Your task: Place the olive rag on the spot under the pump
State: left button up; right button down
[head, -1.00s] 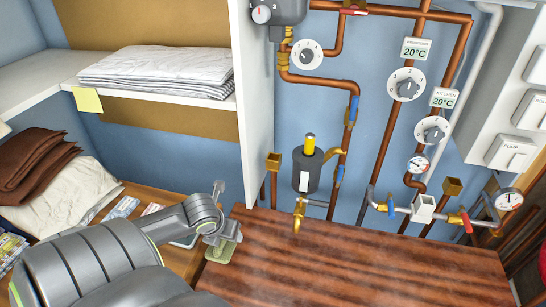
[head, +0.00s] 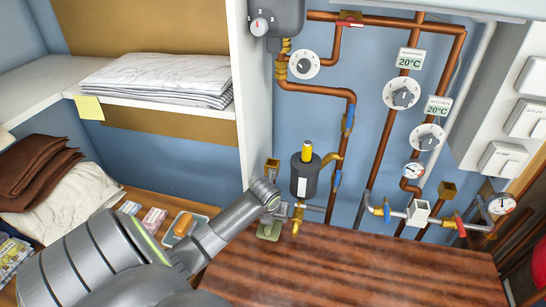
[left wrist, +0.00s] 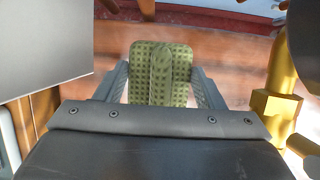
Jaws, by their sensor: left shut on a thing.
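The olive rag (left wrist: 160,73) is green with a dark check pattern and shows between the two fingers of my left gripper (left wrist: 162,92) in the left wrist view. The gripper is shut on it. In the head view the rag (head: 270,230) is small below my left gripper (head: 275,212), at the left back edge of the brown wooden top. The pump (head: 305,172) is a dark grey cylinder with a yellow top on the back wall, just right of the gripper. A brass tap (head: 297,217) hangs below it. My right gripper is not in view.
The brown wooden top (head: 360,265) is clear to the right. Copper pipes, valves and gauges (head: 413,170) cover the blue wall behind. A white shelf panel (head: 238,90) stands at the left. A dish with an orange thing (head: 183,224) lies beside my left arm.

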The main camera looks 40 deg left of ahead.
pick_arm(q)
notch_tip(320, 180, down, 3)
jog(key=shift+r, duration=0.1)
jog(key=shift+w+f+p, duration=0.15)
jog(key=shift+f+p, duration=0.25)
jog(key=shift+f, duration=0.3)
jog(key=shift+f, duration=0.2)
jog(key=o, duration=0.9)
jog(key=shift+o, duration=0.2)
jog(key=shift+r, duration=0.1)
jog(key=v, duration=1)
jog(key=shift+r, duration=0.3)
jog(key=shift+v, duration=0.8)
